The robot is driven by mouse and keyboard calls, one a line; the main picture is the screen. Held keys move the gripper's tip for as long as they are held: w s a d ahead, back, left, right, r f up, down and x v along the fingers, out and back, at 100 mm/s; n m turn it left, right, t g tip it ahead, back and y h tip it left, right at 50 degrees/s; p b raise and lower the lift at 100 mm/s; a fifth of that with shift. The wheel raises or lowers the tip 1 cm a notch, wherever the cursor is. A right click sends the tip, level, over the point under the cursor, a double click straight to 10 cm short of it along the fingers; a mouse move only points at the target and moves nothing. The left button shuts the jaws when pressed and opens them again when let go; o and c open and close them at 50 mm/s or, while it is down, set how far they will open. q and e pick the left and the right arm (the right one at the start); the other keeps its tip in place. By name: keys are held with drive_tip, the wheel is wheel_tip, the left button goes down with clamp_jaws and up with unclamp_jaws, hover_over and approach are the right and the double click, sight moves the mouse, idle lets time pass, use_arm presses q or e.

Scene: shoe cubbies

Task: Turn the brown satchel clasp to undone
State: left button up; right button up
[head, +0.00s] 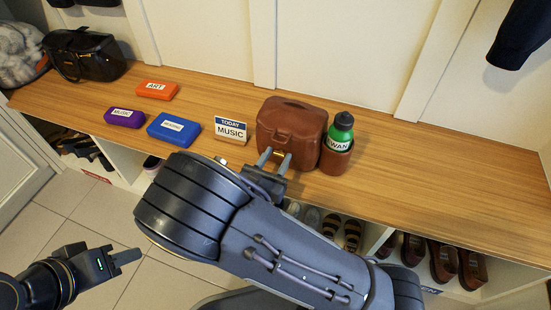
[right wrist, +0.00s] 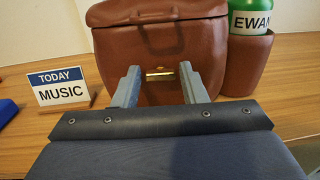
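The brown satchel (head: 292,122) stands upright on the wooden bench, its lid down. Its small gold clasp (right wrist: 160,73) lies level across the front in the right wrist view; in the head view it is partly hidden between the fingers. My right gripper (head: 274,159) is open in front of the satchel. In the right wrist view its fingers (right wrist: 160,86) stand on either side of the clasp, with a gap at each side. My left gripper (head: 126,257) is low at the left over the floor, away from the satchel; its finger gap cannot be made out.
A green bottle (head: 341,131) stands in a brown holder (head: 335,160) against the satchel's right side. A "TODAY MUSIC" sign (head: 231,130) stands to its left. Blue (head: 174,129), purple (head: 124,118) and orange (head: 156,89) cases lie further left. The bench (head: 450,170) is clear at the right.

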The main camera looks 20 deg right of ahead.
drive_tip(key=c, duration=0.6)
drive_tip(key=shift+r+n+p, duration=0.15)
drive_tip(key=shift+n+p, duration=0.25)
drive_tip(key=shift+p, duration=0.3)
drive_tip(key=n+p, duration=0.7)
drive_tip(key=p, duration=0.1)
drive_tip(key=shift+a+p, duration=0.1)
drive_tip(key=shift+p, duration=0.25)
drive_tip(key=n+p, duration=0.3)
drive_tip(key=n, duration=0.2)
drive_tip(key=shift+w+f+n+p, duration=0.1)
drive_tip(key=shift+f+n+p, duration=0.15)
drive_tip(key=shift+n+p, duration=0.7)
drive_tip(key=shift+f+n, duration=0.15)
drive_tip(key=shift+n, duration=1.4)
drive_tip(key=o, duration=1)
drive_tip(key=shift+a, duration=0.1)
drive_tip(key=shift+c, duration=0.2)
